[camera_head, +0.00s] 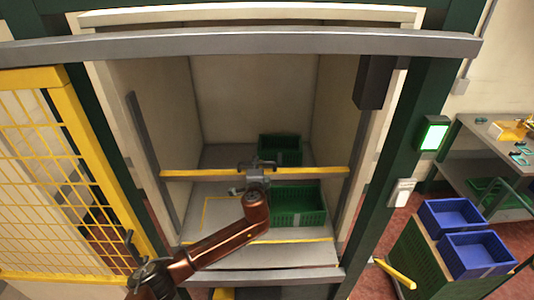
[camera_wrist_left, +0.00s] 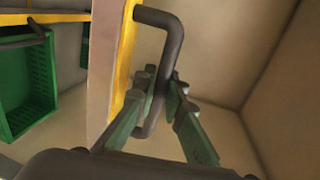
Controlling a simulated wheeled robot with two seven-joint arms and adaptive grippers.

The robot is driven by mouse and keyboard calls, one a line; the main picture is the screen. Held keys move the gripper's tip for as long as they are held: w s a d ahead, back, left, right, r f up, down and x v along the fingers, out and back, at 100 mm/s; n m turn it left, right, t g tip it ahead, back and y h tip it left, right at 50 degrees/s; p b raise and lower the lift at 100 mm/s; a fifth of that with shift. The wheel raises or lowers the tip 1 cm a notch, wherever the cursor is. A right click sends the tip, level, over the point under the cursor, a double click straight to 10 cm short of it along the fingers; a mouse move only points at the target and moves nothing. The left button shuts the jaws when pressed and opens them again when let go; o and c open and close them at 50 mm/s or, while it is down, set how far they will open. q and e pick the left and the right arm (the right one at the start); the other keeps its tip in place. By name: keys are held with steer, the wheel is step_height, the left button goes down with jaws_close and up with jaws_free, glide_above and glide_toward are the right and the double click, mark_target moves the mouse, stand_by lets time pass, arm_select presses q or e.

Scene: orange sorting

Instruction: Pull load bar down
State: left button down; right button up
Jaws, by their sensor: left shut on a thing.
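The yellow load bar (camera_head: 320,170) runs level across the opening of the lift cabin, about midway up. In the left wrist view the bar (camera_wrist_left: 126,50) shows close up, with a dark grey bent handle (camera_wrist_left: 160,17) on it. My left gripper (camera_head: 258,166) reaches the bar's middle. In the wrist view its green-grey fingers (camera_wrist_left: 160,88) are on either side of the handle and shut on it. The gripper partly hides the handle in the head view. My right gripper is not in view.
Two green crates (camera_head: 300,220) stand inside the cabin behind the bar. A yellow mesh gate (camera_head: 60,90) stands open at left. Blue bins (camera_head: 475,270) sit on a green crate at right, near a table (camera_head: 475,120). Green posts frame the opening.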

arm_select(q)
step_height(320, 180, down, 8)
steer(key=b, duration=0.3)
step_height(320, 180, down, 27)
steer(key=b, duration=1.5)
steer(key=shift+r, duration=0.15)
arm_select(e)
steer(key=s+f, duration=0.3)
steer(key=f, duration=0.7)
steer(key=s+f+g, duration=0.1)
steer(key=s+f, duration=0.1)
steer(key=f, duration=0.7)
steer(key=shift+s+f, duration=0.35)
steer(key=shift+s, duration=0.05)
arm_select(q)
steer(key=shift+s, duration=0.1)
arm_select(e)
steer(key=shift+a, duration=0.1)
arm_select(q)
steer(key=c, duration=2)
jaws_free()
steer(key=shift+o, duration=0.2)
